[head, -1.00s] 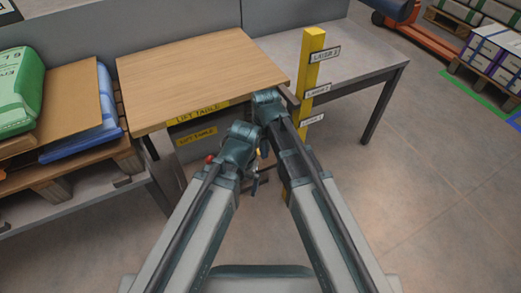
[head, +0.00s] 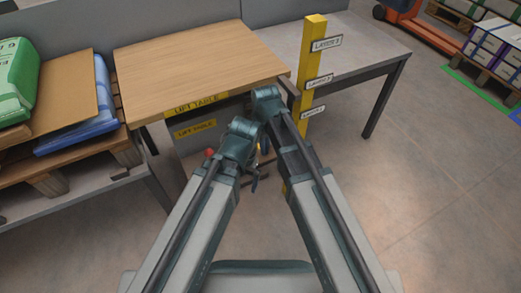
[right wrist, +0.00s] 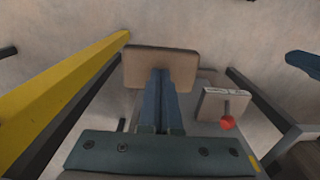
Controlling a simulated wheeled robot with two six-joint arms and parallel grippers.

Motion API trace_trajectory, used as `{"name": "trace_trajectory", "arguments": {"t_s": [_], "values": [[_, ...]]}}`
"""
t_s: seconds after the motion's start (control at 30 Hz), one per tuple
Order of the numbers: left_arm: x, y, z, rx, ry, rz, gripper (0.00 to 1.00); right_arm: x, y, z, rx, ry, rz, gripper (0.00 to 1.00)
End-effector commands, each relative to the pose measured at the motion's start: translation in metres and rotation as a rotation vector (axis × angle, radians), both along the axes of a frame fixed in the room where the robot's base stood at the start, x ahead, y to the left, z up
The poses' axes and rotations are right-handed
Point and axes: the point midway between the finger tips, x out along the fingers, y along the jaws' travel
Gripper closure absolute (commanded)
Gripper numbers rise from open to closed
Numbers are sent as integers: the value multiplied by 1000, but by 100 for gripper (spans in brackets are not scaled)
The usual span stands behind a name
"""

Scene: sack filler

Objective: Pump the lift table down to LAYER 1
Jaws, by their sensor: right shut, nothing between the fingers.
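The lift table's wooden top (head: 195,60) is in the head view, with yellow LIFT TABLE labels on its front. A yellow post (head: 315,30) with several white layer plates stands at its right corner; the top's corner appears nearest the middle plate (head: 319,81). In the right wrist view my right gripper (right wrist: 160,74) is shut and empty, its fingers over a flat beige pedal-like pad (right wrist: 160,55); contact cannot be told. A red knob (right wrist: 227,123) on a lever is beside it; it also shows in the head view (head: 210,152). My left gripper cannot be made out clearly.
A pallet with a cardboard sheet (head: 50,90) and green and blue sacks stands on the left. A grey table (head: 350,55) is behind the post. Open floor (head: 430,190) lies to the right, with a loaded pallet and orange truck at the far right.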

Motion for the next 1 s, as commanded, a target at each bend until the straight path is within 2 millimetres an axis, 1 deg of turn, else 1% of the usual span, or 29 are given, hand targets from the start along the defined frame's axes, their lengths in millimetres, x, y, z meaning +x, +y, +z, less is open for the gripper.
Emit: {"name": "trace_trajectory", "arguments": {"t_s": [0.03, 0.67, 0.7, 0.87, 1.0], "values": [[0, 0, -12, -1, 0, -1, 0, 0, 0, -12, 0, -1, 0, 100], [0, -1, -78, -4, -1, 3, 0, 1, 0, -78, 1, -2, 0, 100], [0, -1, -70, -4, -1, 2, 0, 1, 0, -70, 1, -2, 0, 100], [0, -1, -69, -4, -1, 2, 0, 0, 0, -69, 0, -1, 0, 100], [0, -1, -61, -4, -1, 1, 0, 0, 0, -61, 0, -1, 0, 100]]}}
